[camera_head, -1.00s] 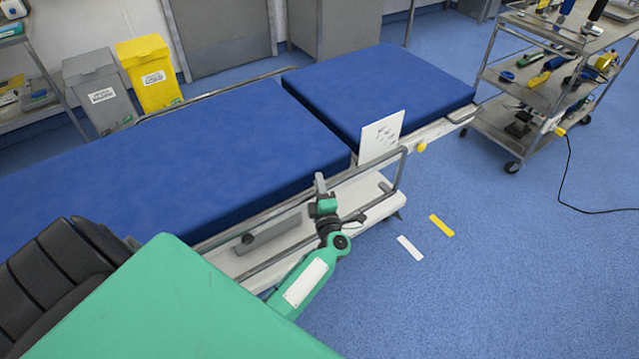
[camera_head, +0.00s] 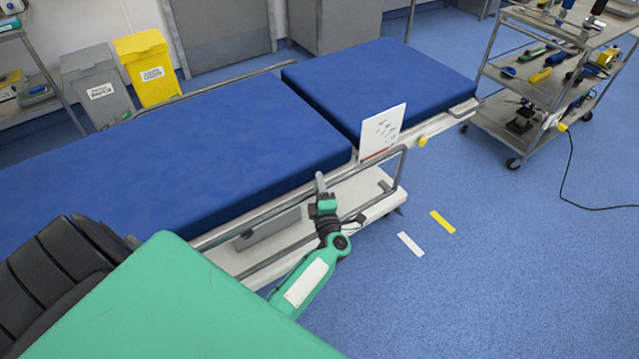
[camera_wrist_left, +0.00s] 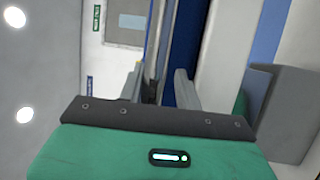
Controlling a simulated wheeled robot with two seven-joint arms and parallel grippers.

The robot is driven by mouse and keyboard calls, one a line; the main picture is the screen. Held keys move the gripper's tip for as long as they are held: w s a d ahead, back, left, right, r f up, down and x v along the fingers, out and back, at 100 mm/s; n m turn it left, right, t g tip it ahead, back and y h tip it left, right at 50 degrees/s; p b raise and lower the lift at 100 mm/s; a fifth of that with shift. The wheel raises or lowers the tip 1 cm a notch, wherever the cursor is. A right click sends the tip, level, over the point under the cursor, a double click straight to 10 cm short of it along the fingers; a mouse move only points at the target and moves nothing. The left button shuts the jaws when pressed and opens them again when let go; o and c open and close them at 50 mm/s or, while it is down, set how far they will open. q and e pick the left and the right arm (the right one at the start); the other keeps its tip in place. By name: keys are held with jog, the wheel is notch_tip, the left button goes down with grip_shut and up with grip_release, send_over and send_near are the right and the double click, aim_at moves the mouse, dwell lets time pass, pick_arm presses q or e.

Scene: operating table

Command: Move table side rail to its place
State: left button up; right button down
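The table side rail (camera_head: 290,212) is a grey metal frame along the near long side of the operating table (camera_head: 230,140). Its upright end bar is below the white card. My left gripper (camera_head: 321,182) is at the rail's upper bar, near mid-length. The left wrist view shows its two fingers (camera_wrist_left: 160,88) apart, with a gap between them. A grey upright bar and a dark blue strip show beyond and between the fingers. I cannot tell whether either finger touches the rail. My right gripper is not in view.
A white card (camera_head: 381,132) with a red lower edge stands at the table's near side. A yellow knob (camera_head: 422,141) is to its right. White (camera_head: 410,243) and yellow (camera_head: 442,221) floor strips lie on open floor. A loaded trolley (camera_head: 545,85) stands at right.

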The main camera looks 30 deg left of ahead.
pick_arm(q)
jog(key=shift+o, duration=0.3)
jog(key=shift+r, duration=0.1)
jog(key=shift+s+d, duration=0.15)
jog(key=shift+d, duration=0.05)
jog(key=b+v, duration=0.1)
jog(key=v, duration=1.2)
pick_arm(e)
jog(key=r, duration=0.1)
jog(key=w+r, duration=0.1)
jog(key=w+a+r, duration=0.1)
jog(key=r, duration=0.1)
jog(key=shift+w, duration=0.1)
pick_arm(q)
jog(key=shift+s, duration=0.15)
